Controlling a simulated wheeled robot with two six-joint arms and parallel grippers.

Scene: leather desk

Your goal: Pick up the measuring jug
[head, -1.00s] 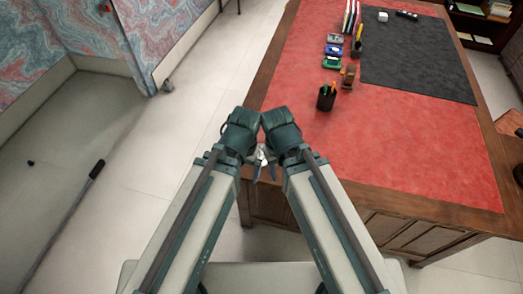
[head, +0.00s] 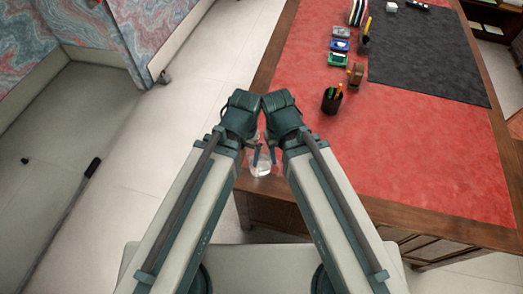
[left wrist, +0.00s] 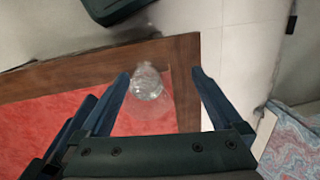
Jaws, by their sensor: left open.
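The measuring jug (head: 261,167) is a clear, see-through vessel at the near left corner of the desk, in the gap between my two arms in the head view. In the left wrist view the jug (left wrist: 147,83) stands over the wooden border, between the fingers in the picture. My left gripper (left wrist: 160,73) is open and empty, its fingertips apart on either side of the jug's outline. Contact does not show. In the head view, dark fingers show close to the jug, below the two wrists. My right gripper's wrist is beside the left one; its jaws are not clear.
The desk has a red leather top (head: 420,160) with a wooden border. A black pen cup (head: 332,99), a tape dispenser (head: 355,74) and a dark mat (head: 425,55) lie farther back. Red leather right of my arms is clear. Open floor lies left.

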